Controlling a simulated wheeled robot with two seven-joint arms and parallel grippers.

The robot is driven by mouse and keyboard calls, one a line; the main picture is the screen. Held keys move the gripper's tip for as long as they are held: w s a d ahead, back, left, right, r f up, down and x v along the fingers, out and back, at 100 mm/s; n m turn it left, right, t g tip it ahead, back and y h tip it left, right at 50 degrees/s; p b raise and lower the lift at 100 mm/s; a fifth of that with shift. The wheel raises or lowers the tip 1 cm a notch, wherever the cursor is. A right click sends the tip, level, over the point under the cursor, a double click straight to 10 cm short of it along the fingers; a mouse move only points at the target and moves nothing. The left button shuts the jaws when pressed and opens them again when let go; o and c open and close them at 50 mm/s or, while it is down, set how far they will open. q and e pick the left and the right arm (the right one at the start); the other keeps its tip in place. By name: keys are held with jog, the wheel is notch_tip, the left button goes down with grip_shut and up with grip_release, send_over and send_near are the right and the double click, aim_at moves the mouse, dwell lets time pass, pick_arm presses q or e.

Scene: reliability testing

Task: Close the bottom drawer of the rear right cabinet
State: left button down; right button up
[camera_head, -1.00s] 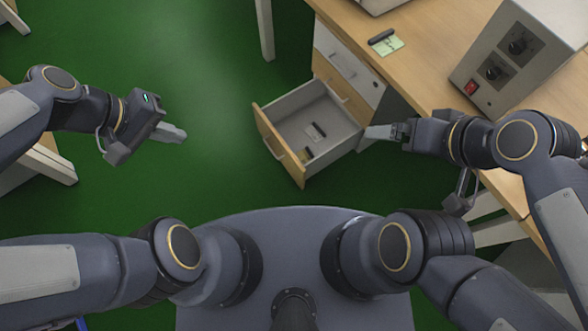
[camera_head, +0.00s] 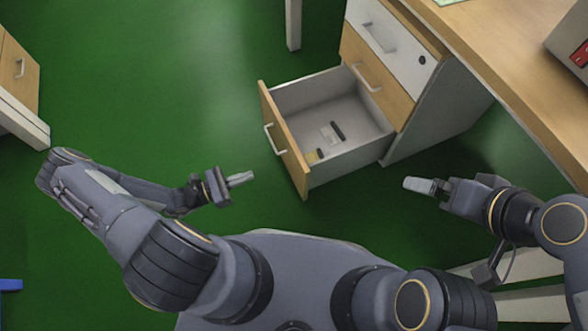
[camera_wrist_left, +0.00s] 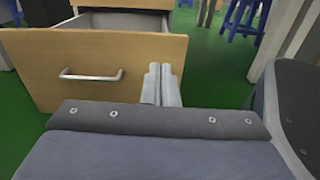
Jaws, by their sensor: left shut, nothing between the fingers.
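The bottom drawer (camera_head: 283,143) of the cabinet (camera_head: 432,112) is pulled out, with a wooden front, a metal handle and a few small items inside. In the left wrist view the drawer front (camera_wrist_left: 110,60) stands ahead, its handle (camera_wrist_left: 92,76) to the left of my fingers. My left gripper (camera_head: 250,177) is shut and empty, to the left of the drawer front and apart from it in the head view. It also shows in the left wrist view (camera_wrist_left: 161,72). My right gripper (camera_head: 408,184) is below the cabinet's near side, its fingers apparently together and nothing seen between them.
A wooden desk top (camera_head: 500,50) extends above the cabinet on the right, with a grey instrument (camera_head: 573,45) at its edge. Another drawer unit (camera_head: 18,68) stands at the far left. The green floor (camera_head: 190,80) between them is clear.

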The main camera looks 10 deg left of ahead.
pick_arm(q)
jog(key=b, duration=0.4)
send_near(297, 158)
jog(key=x, duration=0.5)
jog(key=shift+w+d, duration=0.15)
jog(key=shift+d, duration=0.25)
jog(key=shift+w+d+r, duration=0.1)
jog(key=shift+w+d, duration=0.2)
jog(key=shift+d, duration=0.15)
